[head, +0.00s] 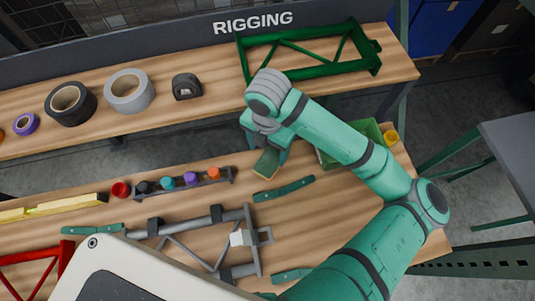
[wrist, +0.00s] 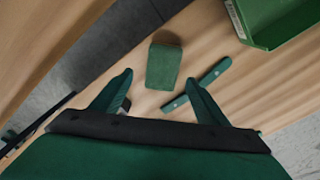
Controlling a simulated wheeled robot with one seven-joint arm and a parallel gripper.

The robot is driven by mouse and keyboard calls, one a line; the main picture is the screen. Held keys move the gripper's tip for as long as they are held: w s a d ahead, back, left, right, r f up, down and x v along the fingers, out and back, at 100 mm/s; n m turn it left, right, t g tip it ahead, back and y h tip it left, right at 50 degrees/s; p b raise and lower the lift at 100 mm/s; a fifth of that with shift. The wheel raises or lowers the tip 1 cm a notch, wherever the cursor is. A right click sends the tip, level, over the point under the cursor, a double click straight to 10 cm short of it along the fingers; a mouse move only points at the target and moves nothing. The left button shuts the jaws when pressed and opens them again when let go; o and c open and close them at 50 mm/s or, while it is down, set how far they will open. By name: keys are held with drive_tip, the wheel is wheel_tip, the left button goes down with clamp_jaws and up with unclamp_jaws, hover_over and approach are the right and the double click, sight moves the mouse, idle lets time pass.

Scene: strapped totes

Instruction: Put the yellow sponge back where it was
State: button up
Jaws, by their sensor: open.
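A small block that looks like the sponge (head: 266,163) lies on the near wooden bench in the head view. Its top face is green, with a thin yellowish edge along its near side. In the wrist view the block (wrist: 164,62) shows only green. My gripper (head: 270,150) is over the block in the head view, and the arm partly covers that area. In the wrist view my gripper (wrist: 157,82) is open and empty, with one finger on each side of the line to the block. The block appears beyond the fingertips, and no contact shows.
A green bar (head: 284,189) lies close to the block. A rack of coloured caps (head: 182,182) and a grey frame (head: 205,235) are to the left.

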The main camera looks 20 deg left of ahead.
sight(270, 161)
wheel_tip(270, 161, up, 6)
drive_tip(key=shift+d, duration=0.2)
idle(0.3)
drive_tip(key=shift+w, duration=0.1)
